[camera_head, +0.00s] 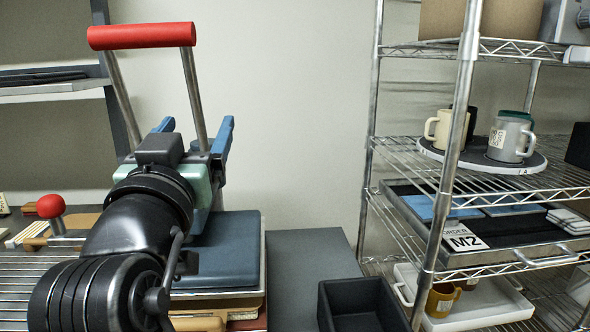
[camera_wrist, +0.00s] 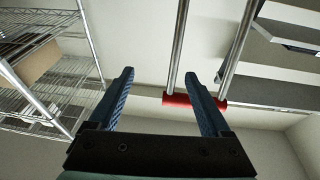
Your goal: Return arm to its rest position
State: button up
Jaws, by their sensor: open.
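My gripper (camera_head: 194,127) is raised in front of the mug press, pointing up, with its two blue fingers spread and nothing between them. In the wrist view my gripper (camera_wrist: 160,75) is also open and empty. The press has a red handle bar (camera_head: 142,36) on two metal rods, standing above and behind my gripper. In the wrist view the red handle (camera_wrist: 178,100) is partly covered by the right finger; I cannot tell its exact distance from the finger. My black arm rises from the lower left of the head view and hides part of the press.
A wire shelf (camera_head: 452,187) stands at right. It holds mugs (camera_head: 511,137) on a round tray (camera_head: 430,149), a tray labelled M2 (camera_head: 515,257) and a lower white tray (camera_head: 480,317). A black bin (camera_head: 356,303) and a red knob (camera_head: 50,206) are nearby. Clear wall lies between press and shelf.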

jog(key=s+d+r+m+t+h, duration=0.1)
jog(key=s+d+r+t, duration=0.2)
jog(key=s+d+r, duration=0.35)
jog(key=s+d+r+t+h, duration=0.1)
jog(key=s+d+r+t, duration=0.25)
jog(key=s+d, duration=0.5)
notch_tip(320, 180, up, 26)
jog(key=p, duration=2.5)
jog(key=shift+s+d, duration=0.2)
